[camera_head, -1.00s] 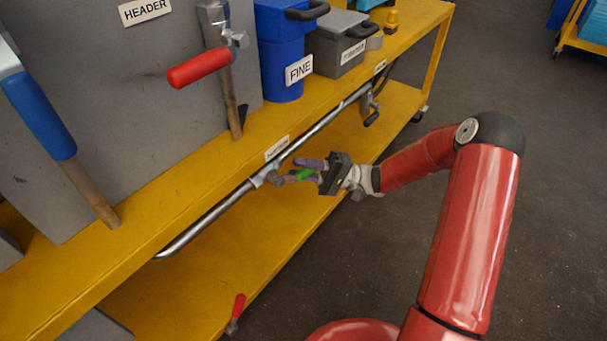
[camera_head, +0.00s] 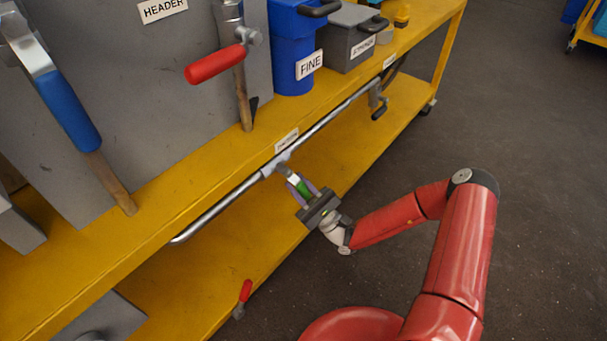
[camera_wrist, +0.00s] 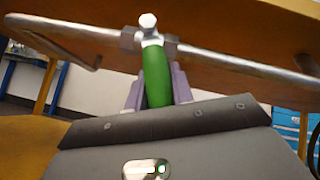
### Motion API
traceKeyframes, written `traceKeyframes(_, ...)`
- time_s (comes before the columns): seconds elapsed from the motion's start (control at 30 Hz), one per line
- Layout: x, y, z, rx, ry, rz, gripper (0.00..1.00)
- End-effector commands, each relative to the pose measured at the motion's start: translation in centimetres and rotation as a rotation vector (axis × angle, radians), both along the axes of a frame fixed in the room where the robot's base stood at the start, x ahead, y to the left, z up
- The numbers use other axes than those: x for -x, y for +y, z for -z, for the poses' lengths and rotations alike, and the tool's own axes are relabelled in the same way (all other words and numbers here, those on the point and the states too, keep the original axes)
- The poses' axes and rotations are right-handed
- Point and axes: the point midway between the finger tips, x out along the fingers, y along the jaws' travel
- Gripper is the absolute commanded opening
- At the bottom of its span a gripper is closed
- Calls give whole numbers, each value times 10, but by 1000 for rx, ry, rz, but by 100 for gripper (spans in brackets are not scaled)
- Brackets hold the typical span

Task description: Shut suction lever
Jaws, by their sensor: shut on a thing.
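The green-handled lever (camera_head: 303,189) sits on a valve (camera_head: 270,169) in the silver pipe along the cart's front edge. A small label (camera_head: 287,140), too blurred to read, is above the valve. In the head view the lever points down-right, away from the pipe and roughly across it. My gripper (camera_head: 300,187) is shut on the green handle, its purple fingers on either side. The wrist view shows the green handle (camera_wrist: 156,78) between the fingers (camera_wrist: 157,92), with the bolt and pipe behind. The fingers partly hide the handle's lower end.
The silver pipe (camera_head: 215,215) runs along the yellow cart (camera_head: 160,200). A red lever (camera_head: 215,64) and a blue lever (camera_head: 68,110) are above. Another red lever (camera_head: 244,291) is low down. The blue FINE container (camera_head: 291,50) stands on top.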

Motion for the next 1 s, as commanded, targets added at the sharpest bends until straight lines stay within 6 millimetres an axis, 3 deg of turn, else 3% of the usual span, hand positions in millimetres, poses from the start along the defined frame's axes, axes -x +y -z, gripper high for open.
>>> traceKeyframes(0.43,18,14,4,-187,243,1,0)
traceKeyframes(1.0,23,18,7,-237,307,-2,0)
